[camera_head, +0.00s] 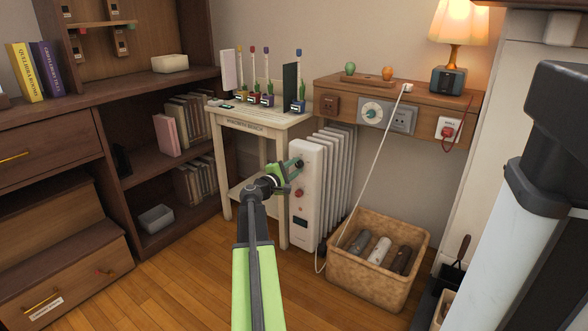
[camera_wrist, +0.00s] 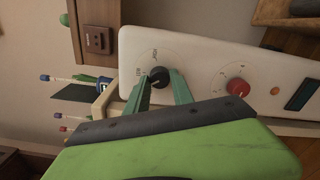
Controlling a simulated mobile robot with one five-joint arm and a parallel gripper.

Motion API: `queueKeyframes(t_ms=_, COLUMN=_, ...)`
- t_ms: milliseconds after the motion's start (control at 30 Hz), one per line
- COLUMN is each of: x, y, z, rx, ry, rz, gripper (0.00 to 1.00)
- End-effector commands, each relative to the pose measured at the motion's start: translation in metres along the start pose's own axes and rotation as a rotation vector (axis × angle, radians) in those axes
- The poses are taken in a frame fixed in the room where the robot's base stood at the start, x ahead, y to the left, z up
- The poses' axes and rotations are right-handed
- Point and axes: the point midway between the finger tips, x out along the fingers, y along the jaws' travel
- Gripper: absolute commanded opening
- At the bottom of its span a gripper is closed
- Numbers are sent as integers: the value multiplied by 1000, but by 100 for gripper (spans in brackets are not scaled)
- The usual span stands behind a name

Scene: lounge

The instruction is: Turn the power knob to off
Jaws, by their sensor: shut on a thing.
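The white heater (camera_head: 305,222) stands upright on the floor, its front panel facing my arm. In the wrist view the panel (camera_wrist: 200,55) carries a black knob (camera_wrist: 160,77) inside a thin printed dial with small lettering, too small to read surely. A red knob (camera_wrist: 237,86) with its own dial sits beside it; in the head view the red knob (camera_head: 299,193) is below my gripper. My gripper (camera_wrist: 162,80) is shut on the black knob, with a green finger on each side. In the head view my gripper (camera_head: 292,168) reaches the upper panel and hides the black knob.
A small pale table (camera_head: 262,119) with potted items stands behind the heater to the left. A wicker basket (camera_head: 372,286) holding rolls is close on the right. A white cord (camera_head: 365,185) hangs from the wall shelf (camera_head: 395,92). Floor (camera_head: 165,285) is clear at left.

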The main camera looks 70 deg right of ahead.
Motion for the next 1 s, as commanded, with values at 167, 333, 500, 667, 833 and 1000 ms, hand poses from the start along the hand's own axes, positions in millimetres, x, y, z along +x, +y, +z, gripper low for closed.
queueKeyframes(t_ms=167, x=0, y=2, z=-3, rx=-165, ry=8, rz=6, gripper=0)
queueKeyframes(t_ms=333, x=0, y=2, z=-3, rx=-315, ry=7, rz=7, gripper=0)
queueKeyframes(t_ms=500, x=0, y=2, z=-3, rx=-441, ry=7, rz=7, gripper=0)
queueKeyframes(t_ms=667, x=0, y=2, z=-3, rx=-530, ry=6, rz=8, gripper=0)
queueKeyframes(t_ms=833, x=0, y=2, z=-3, rx=-591, ry=6, rz=8, gripper=0)
queueKeyframes(t_ms=1000, x=0, y=2, z=-2, rx=-621, ry=5, rz=8, gripper=0)
